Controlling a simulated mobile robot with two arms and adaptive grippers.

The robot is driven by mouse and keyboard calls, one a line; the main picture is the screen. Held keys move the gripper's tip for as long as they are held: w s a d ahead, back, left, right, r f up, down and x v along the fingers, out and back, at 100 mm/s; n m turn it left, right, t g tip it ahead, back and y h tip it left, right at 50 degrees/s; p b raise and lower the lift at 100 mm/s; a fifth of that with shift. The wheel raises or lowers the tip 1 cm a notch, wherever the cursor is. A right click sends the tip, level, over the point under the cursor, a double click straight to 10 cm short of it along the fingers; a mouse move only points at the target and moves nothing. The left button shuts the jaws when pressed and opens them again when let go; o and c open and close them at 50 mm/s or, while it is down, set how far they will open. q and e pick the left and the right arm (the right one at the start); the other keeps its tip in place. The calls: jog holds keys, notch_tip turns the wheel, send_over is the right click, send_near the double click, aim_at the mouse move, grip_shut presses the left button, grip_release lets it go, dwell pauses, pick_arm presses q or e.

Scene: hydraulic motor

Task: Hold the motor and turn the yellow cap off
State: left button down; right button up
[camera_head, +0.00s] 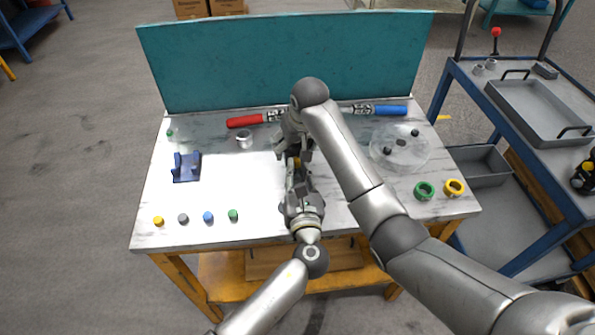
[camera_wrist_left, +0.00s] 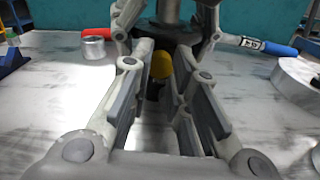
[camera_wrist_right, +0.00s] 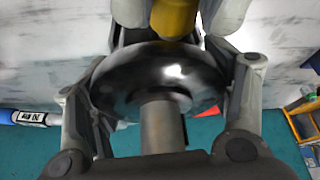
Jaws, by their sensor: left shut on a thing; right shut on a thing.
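The motor (camera_wrist_right: 160,85) is a dark, glossy round body with a grey shaft in the right wrist view. My right gripper (camera_head: 295,143) comes down from above and is shut on it, with fingers on both sides. The yellow cap (camera_wrist_left: 162,65) shows at the motor's side, between the fingertips of my left gripper (camera_wrist_left: 163,58). It also shows in the right wrist view (camera_wrist_right: 174,18) and as a small patch in the head view (camera_head: 296,163). My left gripper reaches in from the front and is shut on the cap. Most of the motor is hidden in the head view.
A blue holder (camera_head: 186,168) and several small coloured caps (camera_head: 208,217) are on the table's left. A red-handled tool (camera_head: 247,121), a blue-handled tool (camera_head: 388,110) and a metal ring (camera_head: 244,140) lie behind. A clear round dish (camera_head: 400,160) and green (camera_head: 424,190) and yellow (camera_head: 454,187) rings are right.

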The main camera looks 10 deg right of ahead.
pick_arm(q)
jog(key=n, duration=0.4)
jog(key=shift+n, duration=0.7)
jog(key=n, duration=0.4)
jog(key=shift+s+n, duration=0.1)
jog(key=shift+n, duration=0.2)
jog(key=c, duration=1.6)
grip_release()
pick_arm(e)
jog(key=shift+r, duration=0.1)
pick_arm(q)
jog(key=shift+o, duration=0.2)
